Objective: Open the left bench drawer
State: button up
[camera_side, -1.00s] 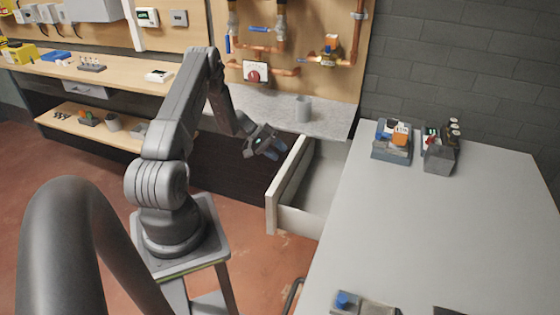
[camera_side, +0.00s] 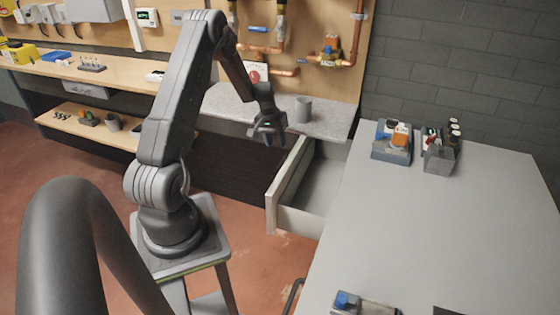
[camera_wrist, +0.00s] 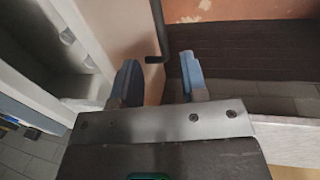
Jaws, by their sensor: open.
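A pale drawer (camera_side: 286,190) stands pulled out between the stone-topped bench and the grey table, with its empty-looking inside visible. My gripper (camera_side: 268,141) points down near the far end of the drawer's left panel. It is open, with blue-tipped fingers apart and nothing held. In the wrist view my gripper (camera_wrist: 158,84) has a dark bar (camera_wrist: 157,30) beyond the gap between its fingers, beside a pale panel (camera_wrist: 115,25). I cannot tell how far the bar is from the fingers. Another drawer (camera_side: 85,89), grey-fronted, sits shut under the wooden bench at far left.
A grey cup (camera_side: 304,109) stands on the stone worktop (camera_side: 335,121) close to my gripper. Pipes and valves (camera_side: 330,52) hang on the board behind. The grey table (camera_side: 440,225) on the right carries small devices; its middle is clear.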

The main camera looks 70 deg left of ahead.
aim_at(281, 163)
jog(key=f, duration=0.5)
jog(key=w+d+f, duration=0.1)
jog(key=f, duration=0.2)
jog(key=shift+w+f, duration=0.1)
jog(key=shift+f, duration=0.1)
jog(key=shift+c, duration=0.5)
grip_shut()
